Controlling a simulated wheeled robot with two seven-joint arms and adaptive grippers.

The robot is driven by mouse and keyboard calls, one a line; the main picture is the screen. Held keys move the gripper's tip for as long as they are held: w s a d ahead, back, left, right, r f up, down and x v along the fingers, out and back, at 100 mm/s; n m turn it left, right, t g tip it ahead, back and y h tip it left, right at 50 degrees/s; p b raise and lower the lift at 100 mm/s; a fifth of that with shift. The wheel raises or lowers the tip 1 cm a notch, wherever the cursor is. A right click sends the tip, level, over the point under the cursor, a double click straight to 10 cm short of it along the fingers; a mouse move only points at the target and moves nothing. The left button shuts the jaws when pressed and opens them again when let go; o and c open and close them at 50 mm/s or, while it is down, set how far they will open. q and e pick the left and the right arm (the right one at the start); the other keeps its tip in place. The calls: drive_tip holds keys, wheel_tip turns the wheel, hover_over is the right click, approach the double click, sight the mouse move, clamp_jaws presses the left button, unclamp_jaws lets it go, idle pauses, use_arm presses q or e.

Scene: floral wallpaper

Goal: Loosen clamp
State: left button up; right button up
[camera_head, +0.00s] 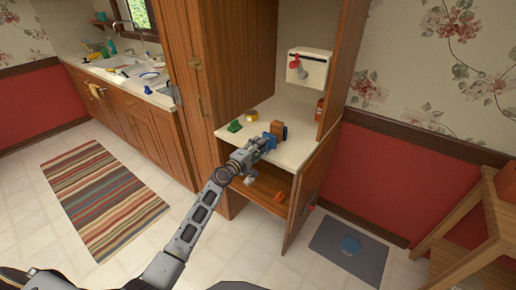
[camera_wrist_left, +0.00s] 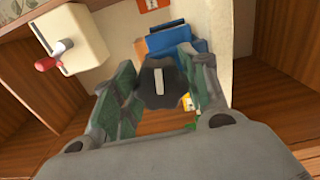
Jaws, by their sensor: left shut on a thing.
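The blue clamp (camera_head: 270,139) is on the cabinet's white shelf, against a brown block (camera_head: 277,127). In the left wrist view the clamp's blue body (camera_wrist_left: 170,38) is beyond a dark lobed knob (camera_wrist_left: 158,84) with a pale bar on its face. My left gripper (camera_head: 258,150) reaches in from the front; in the wrist view its green-padded fingers (camera_wrist_left: 160,78) stand on both sides of the knob and are shut on it. The gripper hides part of the clamp in the head view. My right gripper is not in view.
A white box with a red handle (camera_head: 307,67) is on the cabinet's back wall. A green object (camera_head: 234,126) and a yellow roll (camera_head: 251,115) lie left of the clamp. An open cabinet door (camera_head: 308,190) stands to the right. A lower shelf holds an orange object (camera_head: 279,197).

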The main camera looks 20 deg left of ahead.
use_arm(q)
drive_tip(key=o, duration=1)
drive_tip(key=shift+o, duration=0.2)
drive_tip(key=v, duration=1.2)
idle(0.6)
